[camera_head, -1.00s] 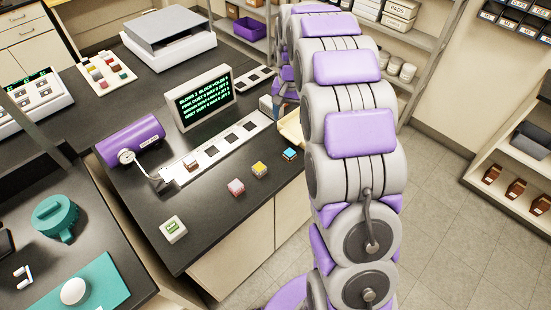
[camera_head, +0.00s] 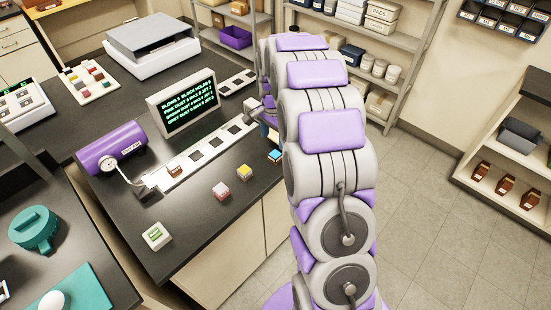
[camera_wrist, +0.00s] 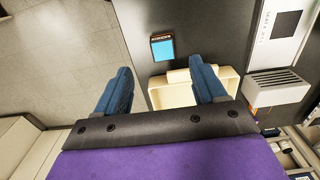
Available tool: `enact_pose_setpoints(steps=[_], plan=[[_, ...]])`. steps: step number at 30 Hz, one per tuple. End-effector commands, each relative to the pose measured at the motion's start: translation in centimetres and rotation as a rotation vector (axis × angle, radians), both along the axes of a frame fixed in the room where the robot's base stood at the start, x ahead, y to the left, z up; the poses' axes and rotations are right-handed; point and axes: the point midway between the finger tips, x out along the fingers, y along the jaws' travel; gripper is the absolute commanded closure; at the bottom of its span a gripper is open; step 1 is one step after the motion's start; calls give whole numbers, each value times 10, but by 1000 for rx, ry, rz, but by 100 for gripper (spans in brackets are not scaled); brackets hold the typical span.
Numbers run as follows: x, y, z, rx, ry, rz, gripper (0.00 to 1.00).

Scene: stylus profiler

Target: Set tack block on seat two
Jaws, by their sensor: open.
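A small block with a blue top (camera_head: 275,156) lies on the dark bench near its right edge. The wrist view shows this blue block (camera_wrist: 162,48) just ahead of my gripper (camera_wrist: 160,66), roughly between the lines of its fingers and not held. My gripper is open and empty; in the head view my arm hides it. Yellow (camera_head: 244,172) and pink (camera_head: 221,191) blocks stand nearby. A white strip (camera_head: 200,166) has a row of dark square seats, with a brown-topped block (camera_head: 174,171) at its near-left end. I cannot tell which block is the tack block or which seat is two.
A cream tray (camera_wrist: 172,93) lies beneath my fingers. A grey ridged piece (camera_wrist: 278,86) is at the right. A lit screen (camera_head: 184,104) and purple cylinder (camera_head: 110,148) stand behind the strip. A white block with green label (camera_head: 157,236) sits at the front.

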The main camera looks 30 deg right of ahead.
Motion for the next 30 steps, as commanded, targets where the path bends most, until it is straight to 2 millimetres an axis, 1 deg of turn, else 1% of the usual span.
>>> enact_pose_setpoints(steps=[1, 3, 6, 11, 14, 17, 21, 24, 29, 30], plan=[[0, 0, -13, 1, 1, 0, 30], [0, 1, -24, 0, 0, 0, 30], [0, 1, -33, -1, -1, 1, 30], [2, -2, -40, -1, -4, 0, 30], [4, -5, -52, 0, -2, 0, 30], [6, -10, -68, -1, 0, 1, 30], [6, -10, -85, -2, -2, 2, 30], [6, -10, -88, -1, -3, 1, 30], [6, -10, -87, -2, -4, 1, 30], [6, -10, -87, -1, -4, 1, 33]])
